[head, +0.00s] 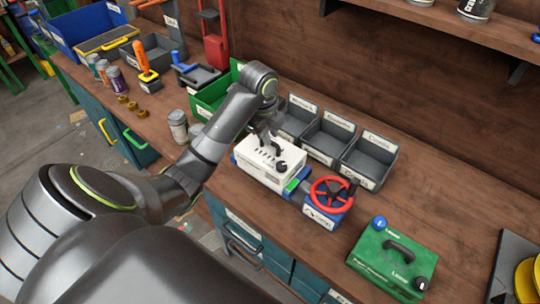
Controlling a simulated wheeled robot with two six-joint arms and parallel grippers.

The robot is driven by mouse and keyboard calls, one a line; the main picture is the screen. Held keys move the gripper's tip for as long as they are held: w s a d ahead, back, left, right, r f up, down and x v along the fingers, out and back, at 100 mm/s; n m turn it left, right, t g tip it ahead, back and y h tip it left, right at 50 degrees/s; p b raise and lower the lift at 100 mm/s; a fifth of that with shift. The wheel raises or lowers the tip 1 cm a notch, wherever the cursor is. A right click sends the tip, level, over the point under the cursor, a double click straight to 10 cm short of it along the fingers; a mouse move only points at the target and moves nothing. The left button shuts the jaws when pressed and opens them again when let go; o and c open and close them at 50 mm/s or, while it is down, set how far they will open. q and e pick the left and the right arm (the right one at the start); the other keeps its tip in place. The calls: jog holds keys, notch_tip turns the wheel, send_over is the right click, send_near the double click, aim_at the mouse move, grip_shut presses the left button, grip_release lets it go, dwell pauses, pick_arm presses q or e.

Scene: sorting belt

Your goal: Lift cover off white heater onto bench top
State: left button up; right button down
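The white heater (258,170) stands on the wooden bench top (225,200) near the middle of the head view. Its white cover (290,160) has dark slots, a black handle and a dark knob, and appears seated on the heater. My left arm reaches in from the left, and my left gripper (269,143) points down at the handle on top of the cover. The fingers are small and dark against the handle, so I cannot tell whether they are closed on it. My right gripper is not in view.
A red handwheel (332,193) on a blue base stands right of the heater. A green case (392,259) is further right. Grey labelled bins (370,161) line the back, and a green bin (207,97) is behind my arm. A grey canister (179,127) stands left. Bare bench lies between handwheel and case.

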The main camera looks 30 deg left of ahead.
aim_at(270, 151)
pick_arm(q)
jog(key=f+b, duration=0.1)
jog(key=f, duration=0.1)
jog(key=f+b, duration=0.1)
jog(key=f, duration=0.1)
jog(key=shift+w+a+b, duration=0.1)
jog(key=shift+w+b, duration=0.2)
jog(key=shift+w, duration=0.05)
jog(key=shift+f, duration=0.2)
grip_shut()
jog(key=shift+r, duration=0.1)
